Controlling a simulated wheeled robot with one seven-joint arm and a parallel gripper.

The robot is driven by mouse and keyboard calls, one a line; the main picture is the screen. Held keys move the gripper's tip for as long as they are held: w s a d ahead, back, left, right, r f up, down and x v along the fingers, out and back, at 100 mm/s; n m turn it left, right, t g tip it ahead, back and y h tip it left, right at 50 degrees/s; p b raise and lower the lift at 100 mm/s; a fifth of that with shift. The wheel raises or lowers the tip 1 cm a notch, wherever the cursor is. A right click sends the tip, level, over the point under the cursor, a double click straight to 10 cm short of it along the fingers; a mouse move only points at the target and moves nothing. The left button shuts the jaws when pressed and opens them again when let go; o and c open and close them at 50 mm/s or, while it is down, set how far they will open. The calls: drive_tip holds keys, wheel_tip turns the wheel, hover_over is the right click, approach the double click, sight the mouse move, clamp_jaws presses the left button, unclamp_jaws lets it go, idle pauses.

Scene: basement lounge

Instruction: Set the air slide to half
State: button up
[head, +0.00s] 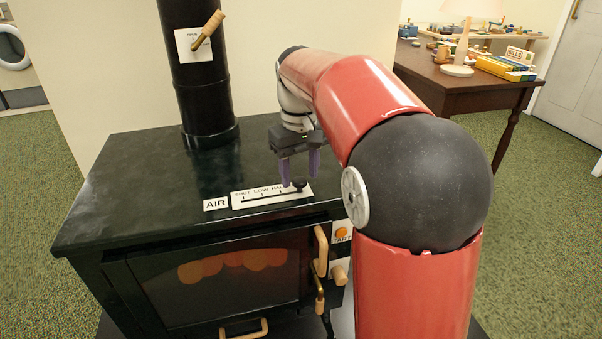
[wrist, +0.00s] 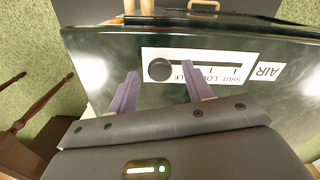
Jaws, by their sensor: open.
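The air slide's white scale plate (head: 255,197) lies on the stove top, with SHUT, LOW and part of HALF readable. Its dark round knob (head: 299,183) stands at the right end of the slot, past the HALF mark. In the wrist view the knob (wrist: 159,69) is at the left end of the slot. My gripper (head: 300,172) is open above the knob, its purple fingers pointing down. In the wrist view the fingertips (wrist: 160,73) flank the knob with gaps on both sides. The last label is hidden by my fingers.
The dark stove top (head: 130,190) is clear around the slide. A black flue pipe (head: 195,80) with a damper handle (head: 208,30) rises at its back. A START button (head: 341,233) and wooden handles are on the front. A brown table (head: 455,85) stands behind right.

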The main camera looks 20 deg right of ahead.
sight(282, 195)
drive_tip(key=shift+f, duration=0.25)
clamp_jaws()
drive_tip(key=a+p, duration=0.1)
drive_tip(key=a, duration=0.3)
unclamp_jaws()
idle(0.4)
wheel_tip(282, 195, up, 8)
drive_tip(key=p, duration=0.1)
idle(0.3)
